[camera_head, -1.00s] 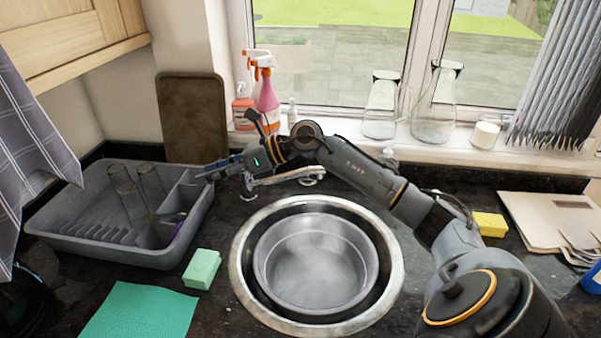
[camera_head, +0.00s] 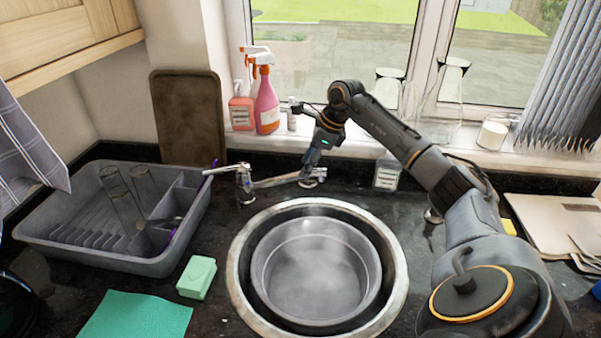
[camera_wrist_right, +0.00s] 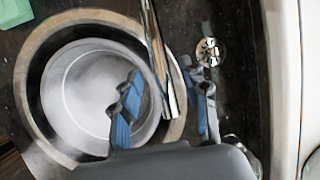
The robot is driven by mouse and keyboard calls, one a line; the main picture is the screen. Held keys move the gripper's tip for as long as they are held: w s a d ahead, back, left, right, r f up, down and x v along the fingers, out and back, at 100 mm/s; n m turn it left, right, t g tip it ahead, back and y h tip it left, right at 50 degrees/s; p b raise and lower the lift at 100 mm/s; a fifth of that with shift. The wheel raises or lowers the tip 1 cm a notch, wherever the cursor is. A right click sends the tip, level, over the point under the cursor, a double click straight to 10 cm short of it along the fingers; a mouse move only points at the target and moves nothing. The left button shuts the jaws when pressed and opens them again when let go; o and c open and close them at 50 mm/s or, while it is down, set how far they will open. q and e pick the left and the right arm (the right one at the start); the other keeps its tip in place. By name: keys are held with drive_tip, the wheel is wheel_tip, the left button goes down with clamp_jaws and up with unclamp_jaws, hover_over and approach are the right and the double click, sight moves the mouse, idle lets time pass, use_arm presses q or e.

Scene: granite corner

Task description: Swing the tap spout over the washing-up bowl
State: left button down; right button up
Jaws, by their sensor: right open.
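The chrome tap (camera_head: 245,186) stands behind and left of the sink. Its spout (camera_head: 277,182) points right, along the back of the sink, with its end near my right gripper. The grey round washing-up bowl (camera_head: 316,312) sits in the round steel sink; it also shows in the right wrist view (camera_wrist_right: 85,100). My right gripper (camera_head: 312,165) is open and reaches down at the spout's end. In the right wrist view the spout (camera_wrist_right: 158,55) runs between its two blue-padded fingers (camera_wrist_right: 165,108); contact cannot be told. My left gripper is not in view.
A grey dish rack (camera_head: 95,258) with glasses stands at left. A green block (camera_head: 197,277) and a green cloth (camera_head: 137,318) lie left of the sink. Spray bottles (camera_head: 266,105) and glass jugs stand on the window sill. A clear bottle (camera_head: 388,172) stands behind the sink.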

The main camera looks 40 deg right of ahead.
sight(300, 179)
drive_tip(key=shift+p+x, duration=0.5)
drive_tip(key=shift+x, duration=2.15)
clamp_jaws()
